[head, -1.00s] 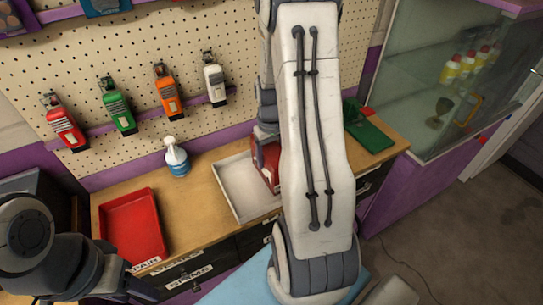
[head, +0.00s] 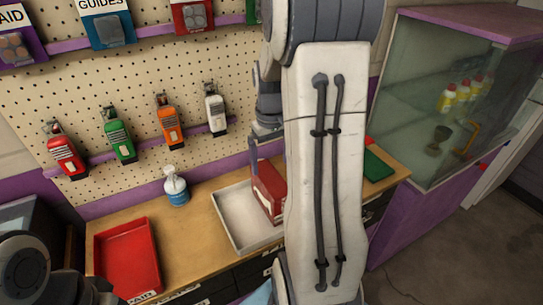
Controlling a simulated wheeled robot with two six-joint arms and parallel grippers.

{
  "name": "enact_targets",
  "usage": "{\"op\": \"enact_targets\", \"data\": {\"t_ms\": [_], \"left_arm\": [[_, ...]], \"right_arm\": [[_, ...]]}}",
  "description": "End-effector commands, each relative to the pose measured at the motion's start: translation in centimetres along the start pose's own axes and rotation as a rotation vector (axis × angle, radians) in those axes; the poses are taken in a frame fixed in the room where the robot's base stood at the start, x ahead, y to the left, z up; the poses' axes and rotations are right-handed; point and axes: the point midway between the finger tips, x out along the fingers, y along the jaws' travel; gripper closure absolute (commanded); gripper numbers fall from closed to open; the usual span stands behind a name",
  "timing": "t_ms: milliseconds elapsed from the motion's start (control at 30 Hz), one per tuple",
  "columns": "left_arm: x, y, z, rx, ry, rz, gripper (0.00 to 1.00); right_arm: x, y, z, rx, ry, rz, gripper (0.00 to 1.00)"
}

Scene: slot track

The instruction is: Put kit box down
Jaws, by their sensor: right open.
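The red kit box (head: 266,191) stands in the right part of the white tray (head: 229,220) on the wooden bench. Its right side is hidden behind my right arm. My right gripper (head: 262,150) is open just above the kit box, with one finger showing by the box's upper left edge. The other finger is hidden by my arm. I cannot tell whether the finger still touches the box. Only part of my left arm shows at the lower left, and its gripper is out of the frame.
A red tray (head: 128,262) lies on the bench at left, with a blue-white spray bottle (head: 175,187) behind it. A green item (head: 376,166) lies on the bench's right end. Several coloured tools hang on the pegboard (head: 120,95). A glass cabinet (head: 440,100) stands at right.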

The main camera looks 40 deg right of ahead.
Motion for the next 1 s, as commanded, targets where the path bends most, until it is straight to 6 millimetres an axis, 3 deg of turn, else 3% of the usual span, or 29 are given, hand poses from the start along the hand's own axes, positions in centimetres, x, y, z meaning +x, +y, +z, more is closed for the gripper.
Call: {"op": "enact_targets", "data": {"t_ms": [133, 333, 433, 567, 667, 800, 900, 1000], "left_arm": [[0.1, 0.0, 0.0, 0.0, 0.0, 0.0, 0.5], [0.1, 0.0, 0.0, 0.0, 0.0, 0.0, 0.5], [0.1, 0.0, 0.0, 0.0, 0.0, 0.0, 0.5], [0.1, 0.0, 0.0, 0.0, 0.0, 0.0, 0.5], [0.1, 0.0, 0.0, 0.0, 0.0, 0.0, 0.5], [0.1, 0.0, 0.0, 0.0, 0.0, 0.0, 0.5], [0.1, 0.0, 0.0, 0.0, 0.0, 0.0, 0.5], [0.1, 0.0, 0.0, 0.0, 0.0, 0.0, 0.5]], "right_arm": [[-1.5, 0.0, 0.0, 0.0, 0.001, 0.0, 0.0], [-1.9, 0.0, 0.1, -0.001, -0.001, -0.001, 0.0], [-2.0, -1.3, 0.1, -0.024, 0.001, -0.002, 0.0], [-2.5, -6.8, 0.7, -0.133, 0.011, -0.009, 0.0], [-2.9, -13.1, 2.8, -0.266, 0.019, -0.02, 0.0], [-3.2, -20.8, 8.1, -0.462, 0.027, -0.041, 0.0], [-3.1, -24.4, 12.7, -0.596, 0.028, -0.056, 0.0], [-2.9, -26.5, 17.0, -0.711, 0.026, -0.071, 0.0]]}}
